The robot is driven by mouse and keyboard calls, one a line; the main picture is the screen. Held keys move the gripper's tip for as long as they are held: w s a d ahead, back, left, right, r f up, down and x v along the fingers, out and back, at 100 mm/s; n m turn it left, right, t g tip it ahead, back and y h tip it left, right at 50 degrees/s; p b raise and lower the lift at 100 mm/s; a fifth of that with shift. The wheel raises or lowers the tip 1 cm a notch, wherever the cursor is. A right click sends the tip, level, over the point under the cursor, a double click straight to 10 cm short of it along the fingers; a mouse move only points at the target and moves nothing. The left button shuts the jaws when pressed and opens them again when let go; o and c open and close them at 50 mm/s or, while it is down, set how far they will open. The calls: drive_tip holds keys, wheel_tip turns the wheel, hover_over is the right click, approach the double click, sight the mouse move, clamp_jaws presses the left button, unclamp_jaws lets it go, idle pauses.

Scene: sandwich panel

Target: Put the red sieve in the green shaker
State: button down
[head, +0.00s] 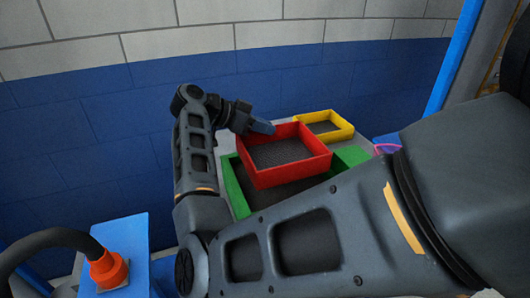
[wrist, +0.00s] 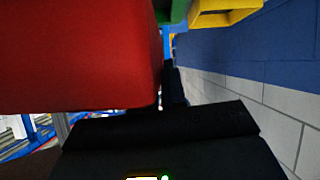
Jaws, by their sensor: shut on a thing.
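The red sieve (head: 253,178) is a square red frame with a dark mesh floor. It appears above the left part of the green shaker (head: 236,191), a larger green frame with a dark floor; I cannot tell if they touch. My gripper (head: 262,127) is shut on the sieve's back left wall. In the wrist view the red sieve (wrist: 80,55) fills the upper left, close to the camera, and a sliver of the green shaker (wrist: 178,12) shows at the top. My arm hides the front of the shaker.
A yellow sieve (head: 343,131) sits behind and right of the red one. A blue and white brick wall (head: 100,100) stands close behind. A blue box (head: 122,245) with an orange-collared hose (head: 107,268) is at the lower left. A blue post (head: 455,65) rises at the right.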

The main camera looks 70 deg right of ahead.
sight(256, 144)
drive_tip(key=shift+f, duration=3.15)
drive_tip(key=c, duration=1.2)
unclamp_jaws()
drive_tip(key=b+v, duration=0.1)
drive_tip(key=v, duration=1.1)
drive_tip(key=shift+b, duration=0.4)
drive_tip(key=shift+a, duration=0.1)
